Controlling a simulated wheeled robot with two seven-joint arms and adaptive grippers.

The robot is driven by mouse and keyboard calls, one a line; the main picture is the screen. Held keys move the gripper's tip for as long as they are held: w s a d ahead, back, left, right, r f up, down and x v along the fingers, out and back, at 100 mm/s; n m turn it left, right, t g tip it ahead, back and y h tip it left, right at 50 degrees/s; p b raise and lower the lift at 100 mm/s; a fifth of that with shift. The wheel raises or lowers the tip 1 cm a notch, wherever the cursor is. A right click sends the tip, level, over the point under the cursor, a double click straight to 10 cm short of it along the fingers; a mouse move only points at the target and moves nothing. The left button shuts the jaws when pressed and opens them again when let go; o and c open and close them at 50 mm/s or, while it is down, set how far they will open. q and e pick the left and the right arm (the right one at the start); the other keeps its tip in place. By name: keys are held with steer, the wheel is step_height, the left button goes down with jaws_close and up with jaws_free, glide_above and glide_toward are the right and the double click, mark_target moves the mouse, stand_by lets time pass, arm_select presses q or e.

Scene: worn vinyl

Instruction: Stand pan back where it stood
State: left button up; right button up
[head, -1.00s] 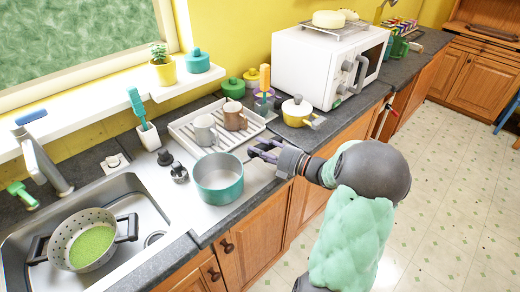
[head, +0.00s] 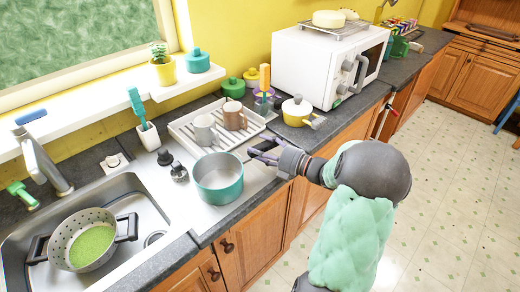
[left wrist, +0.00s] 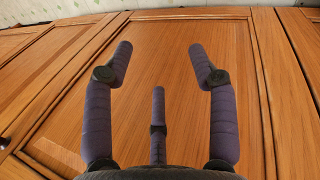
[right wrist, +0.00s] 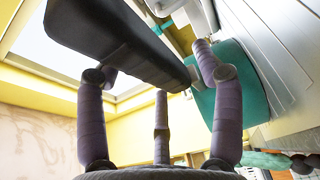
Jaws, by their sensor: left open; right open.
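The pan is a teal pot with a pale inside (head: 218,184). It stands upright on the metal sink surround, between the sink bowl and the drying rack. Its dark handle (right wrist: 125,40) crosses between the fingers of my right gripper in the right wrist view, with the teal wall (right wrist: 234,88) behind. My right gripper (head: 262,151) is open at the handle, right of the pan; whether a finger touches it I cannot tell. My left gripper (left wrist: 160,62) is open and empty, facing wooden cabinet doors; it is not seen in the head view.
A grey colander with green contents (head: 92,240) sits in the sink (head: 150,212) at left. A white rack (head: 182,131) with two mugs stands behind the pan. A yellow pot (head: 297,112) and a white microwave (head: 318,68) stand further right. The counter's front edge runs below my right gripper.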

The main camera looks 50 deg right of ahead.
steer(key=shift+s+d+b, duration=0.15)
steer(key=shift+s+d, duration=0.05)
steer(key=shift+s, duration=1.05)
steer(key=shift+s+d+b, duration=0.1)
steer(key=shift+s+d, duration=0.15)
steer(key=shift+s, duration=1)
steer(key=shift+s+d+b, duration=0.15)
steer(key=shift+s+d, duration=0.05)
steer(key=shift+s, duration=1.05)
steer(key=shift+r, duration=0.1)
steer(key=s+d, duration=0.2)
steer(key=s, duration=1)
steer(key=shift+w+d, duration=0.1)
